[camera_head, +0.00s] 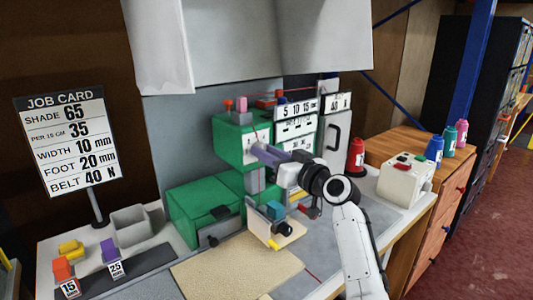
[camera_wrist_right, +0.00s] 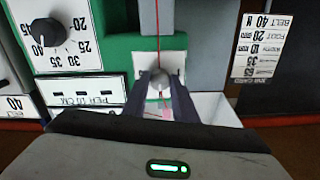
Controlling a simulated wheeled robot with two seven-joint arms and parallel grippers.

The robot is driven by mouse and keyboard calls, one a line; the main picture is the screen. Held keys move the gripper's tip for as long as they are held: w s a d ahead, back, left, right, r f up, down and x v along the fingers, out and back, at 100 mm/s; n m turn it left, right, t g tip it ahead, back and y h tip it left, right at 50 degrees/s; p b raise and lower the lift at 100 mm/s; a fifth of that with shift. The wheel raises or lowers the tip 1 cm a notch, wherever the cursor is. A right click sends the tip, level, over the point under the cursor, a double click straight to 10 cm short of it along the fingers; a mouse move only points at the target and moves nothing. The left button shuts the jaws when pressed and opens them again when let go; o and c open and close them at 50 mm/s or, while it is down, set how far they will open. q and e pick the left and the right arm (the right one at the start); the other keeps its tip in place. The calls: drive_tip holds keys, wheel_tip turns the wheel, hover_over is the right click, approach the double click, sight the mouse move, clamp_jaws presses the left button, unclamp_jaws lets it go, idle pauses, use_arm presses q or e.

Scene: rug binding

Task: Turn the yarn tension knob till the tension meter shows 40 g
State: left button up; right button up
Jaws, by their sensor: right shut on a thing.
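My right gripper (camera_head: 262,152) reaches the front of the green machine (camera_head: 228,150) from the right. In the right wrist view its two dark fingers (camera_wrist_right: 162,88) are closed on a small round grey knob (camera_wrist_right: 159,75), with red yarn running vertically above it. A white plate behind the knob is partly covered by the fingers, so any scale on it is not readable. In the head view a small white scale plate (camera_head: 250,141) shows beside the gripper; its marks are too small to read. My left gripper is not in view.
A black dial knob (camera_wrist_right: 46,32) on a white numbered plate is at the wrist view's upper left. The job card (camera_head: 65,115) stands at the left, reading BELT 40 N. Orange and purple blocks stand at the front left. A red cone (camera_head: 356,157) stands behind my arm.

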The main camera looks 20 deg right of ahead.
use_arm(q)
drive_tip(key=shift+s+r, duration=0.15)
use_arm(e)
drive_tip(key=shift+m, duration=0.3)
use_arm(q)
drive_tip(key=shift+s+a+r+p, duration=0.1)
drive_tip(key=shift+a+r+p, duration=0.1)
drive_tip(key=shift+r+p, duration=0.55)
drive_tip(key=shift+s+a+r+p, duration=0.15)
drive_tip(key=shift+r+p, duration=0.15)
drive_tip(key=shift+p, duration=0.75)
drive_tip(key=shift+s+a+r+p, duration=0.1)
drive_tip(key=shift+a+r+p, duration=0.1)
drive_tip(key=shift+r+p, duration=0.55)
use_arm(e)
drive_tip(key=shift+a+m, duration=0.1)
drive_tip(key=shift+m, duration=4.5)
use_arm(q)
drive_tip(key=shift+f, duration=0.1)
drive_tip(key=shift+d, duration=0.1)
use_arm(e)
drive_tip(key=o, duration=1)
drive_tip(key=shift+o, duration=0.2)
drive_tip(key=shift+s, duration=0.1)
